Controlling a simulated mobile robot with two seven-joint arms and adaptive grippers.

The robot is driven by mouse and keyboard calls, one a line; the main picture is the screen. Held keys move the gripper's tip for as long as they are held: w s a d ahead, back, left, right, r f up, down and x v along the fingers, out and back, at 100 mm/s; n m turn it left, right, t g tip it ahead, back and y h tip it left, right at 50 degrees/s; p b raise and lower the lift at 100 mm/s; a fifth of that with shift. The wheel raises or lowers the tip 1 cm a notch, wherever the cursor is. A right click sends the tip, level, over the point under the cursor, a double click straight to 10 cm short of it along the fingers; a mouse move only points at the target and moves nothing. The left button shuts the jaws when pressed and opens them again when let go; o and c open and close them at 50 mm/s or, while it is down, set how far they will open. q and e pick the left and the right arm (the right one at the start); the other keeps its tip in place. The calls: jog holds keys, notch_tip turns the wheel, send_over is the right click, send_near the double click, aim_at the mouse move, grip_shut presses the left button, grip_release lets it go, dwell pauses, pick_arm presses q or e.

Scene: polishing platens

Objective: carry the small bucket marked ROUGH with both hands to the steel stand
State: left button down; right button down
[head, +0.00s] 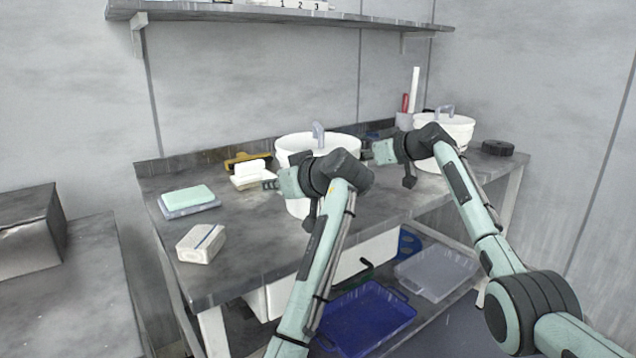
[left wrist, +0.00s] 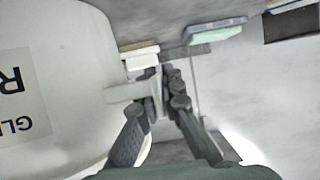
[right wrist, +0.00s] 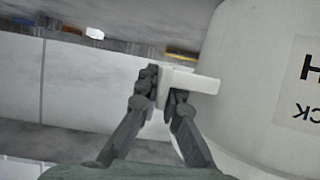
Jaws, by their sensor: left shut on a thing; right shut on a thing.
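The white bucket (head: 318,142) is at the middle of the workbench, partly hidden by my left arm. Parts of its label, an R in the left wrist view (left wrist: 62,60) and an H in the right wrist view (right wrist: 255,75), show upside down. My left gripper (head: 272,184) is shut on a white side lug of it. My right gripper (head: 368,154) is shut on the opposite lug. The bucket looks upright; I cannot tell whether its base touches the bench. A grey metal box-like stand (head: 28,235) is at the far left.
The workbench (head: 240,270) holds a green-topped sponge (head: 188,197), a white block (head: 201,244) and a small white tray (head: 252,180). A second white bucket (head: 455,127) and a black disc (head: 497,148) are at right. A blue tray (head: 365,315) lies below. A shelf (head: 220,14) is overhead.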

pick_arm(q)
jog(key=shift+r, duration=0.15)
pick_arm(e)
jog(key=shift+r, duration=0.15)
